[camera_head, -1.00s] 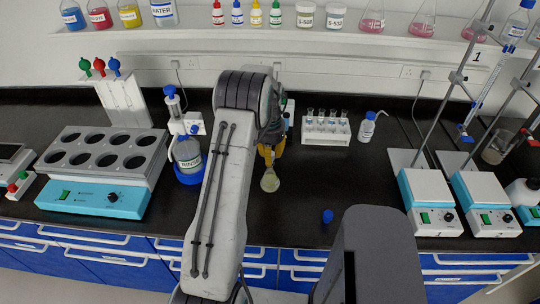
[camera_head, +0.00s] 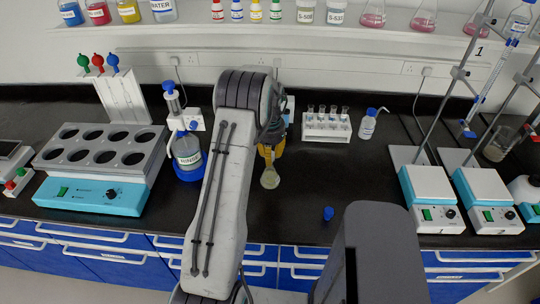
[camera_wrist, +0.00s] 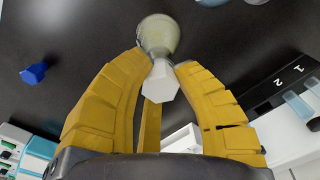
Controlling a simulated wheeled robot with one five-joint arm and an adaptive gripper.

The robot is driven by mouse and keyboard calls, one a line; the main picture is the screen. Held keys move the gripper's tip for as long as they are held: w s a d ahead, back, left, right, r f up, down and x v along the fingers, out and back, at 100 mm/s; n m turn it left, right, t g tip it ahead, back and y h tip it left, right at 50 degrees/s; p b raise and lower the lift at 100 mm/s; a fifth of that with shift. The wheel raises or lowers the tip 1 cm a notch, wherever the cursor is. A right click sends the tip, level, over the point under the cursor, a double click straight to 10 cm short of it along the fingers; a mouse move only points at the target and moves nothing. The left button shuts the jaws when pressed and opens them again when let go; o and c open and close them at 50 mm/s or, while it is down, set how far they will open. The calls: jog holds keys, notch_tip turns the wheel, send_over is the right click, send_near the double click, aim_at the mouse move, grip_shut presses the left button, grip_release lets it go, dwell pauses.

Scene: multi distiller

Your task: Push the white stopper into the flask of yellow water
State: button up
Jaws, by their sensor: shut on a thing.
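My gripper (camera_head: 269,154) points down over the black bench; its yellow fingers also show in the wrist view (camera_wrist: 161,68). The fingers are shut on the white stopper (camera_wrist: 161,83), a pale six-sided piece between them. The flask of yellow water (camera_head: 270,179) is just below the fingertips, small and pale yellow. I cannot tell how deep the stopper sits in the neck, or whether the flask stands or hangs.
A blue stopper (camera_head: 328,213) lies on the bench to the right. A white tube rack (camera_head: 326,127) stands behind right. Hotplates with stands (camera_head: 431,198) are further right. Bench between is clear.

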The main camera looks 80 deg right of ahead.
jog(key=shift+f, duration=0.25)
jog(key=o, duration=0.8)
notch_tip(320, 180, up, 12)
jog(key=shift+a, duration=0.15)
dwell(0.5)
dwell(0.7)
